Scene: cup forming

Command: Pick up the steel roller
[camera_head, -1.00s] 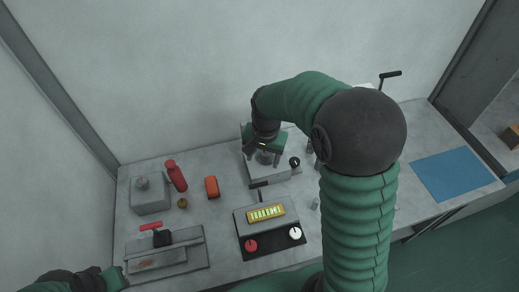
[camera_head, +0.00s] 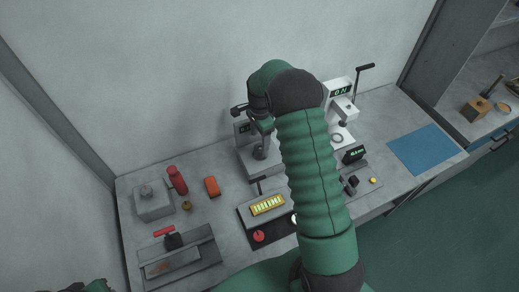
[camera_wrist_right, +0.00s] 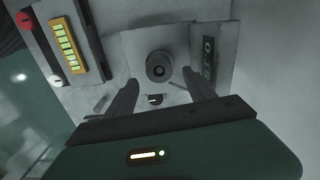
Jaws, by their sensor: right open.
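A grey cylinder with a dark hole in its top, which looks like the steel roller (camera_head: 260,152), stands upright on a pale plate of a device at the back middle. In the right wrist view the cylinder (camera_wrist_right: 158,67) is just beyond the fingertips, between their lines. My right gripper (camera_wrist_right: 160,86) is open and empty, with a finger on each side below it. In the head view the right gripper (camera_head: 262,128) is over the device, its fingers mostly hidden.
A device with a yellow display (camera_head: 267,206) stands in front of the plate. A lever press (camera_head: 341,108) stands at right. The blue mat (camera_head: 421,149) is bare.

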